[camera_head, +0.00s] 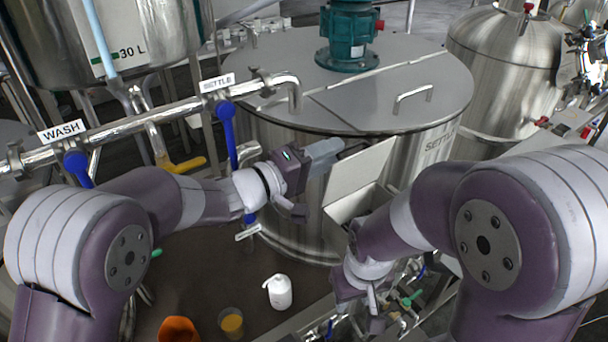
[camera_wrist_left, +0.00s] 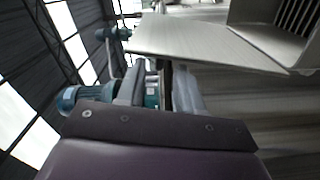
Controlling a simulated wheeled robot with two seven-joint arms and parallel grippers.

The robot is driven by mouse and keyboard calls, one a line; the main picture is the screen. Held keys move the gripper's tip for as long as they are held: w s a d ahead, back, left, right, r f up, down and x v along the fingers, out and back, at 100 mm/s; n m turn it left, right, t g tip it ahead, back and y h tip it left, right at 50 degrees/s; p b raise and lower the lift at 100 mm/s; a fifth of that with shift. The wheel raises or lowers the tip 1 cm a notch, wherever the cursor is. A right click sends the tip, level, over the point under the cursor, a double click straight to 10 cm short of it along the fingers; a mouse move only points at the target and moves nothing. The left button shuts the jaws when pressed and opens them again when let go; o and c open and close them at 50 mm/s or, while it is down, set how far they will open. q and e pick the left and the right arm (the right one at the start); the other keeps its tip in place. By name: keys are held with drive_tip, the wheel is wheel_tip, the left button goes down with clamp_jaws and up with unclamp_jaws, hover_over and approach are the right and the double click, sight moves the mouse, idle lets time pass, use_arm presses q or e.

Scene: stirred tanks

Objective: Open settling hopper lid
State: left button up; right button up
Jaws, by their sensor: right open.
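The settling hopper (camera_head: 340,229) is a light grey metal box at the front of the large steel SETTLE tank (camera_head: 290,200). Its lid (camera_head: 362,165) is a flat pale panel, raised at an angle, and part of the inside shows below it. In the left wrist view the lid (camera_wrist_left: 205,46) is a broad plate, with the ribbed hopper inside (camera_wrist_left: 290,18) to its right. My left gripper (camera_head: 326,155) is at the lid's upper left edge; I cannot tell if it touches or grips it. My right gripper (camera_head: 370,300) is open and empty, low in front of the hopper.
A pipe with blue-handled valves (camera_head: 228,125) runs at the left. A white bottle (camera_head: 279,291), a cup of yellow liquid (camera_head: 231,323) and an orange item (camera_head: 180,329) stand on the brown surface below. A handle (camera_head: 412,97) and green motor (camera_head: 348,40) sit on the tank top.

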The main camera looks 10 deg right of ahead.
use_arm(q)
drive_tip(key=b+v, duration=0.2)
drive_tip(key=v, duration=0.4)
drive_tip(key=shift+a, duration=0.2)
use_arm(e)
drive_tip(key=shift+f, duration=1.45)
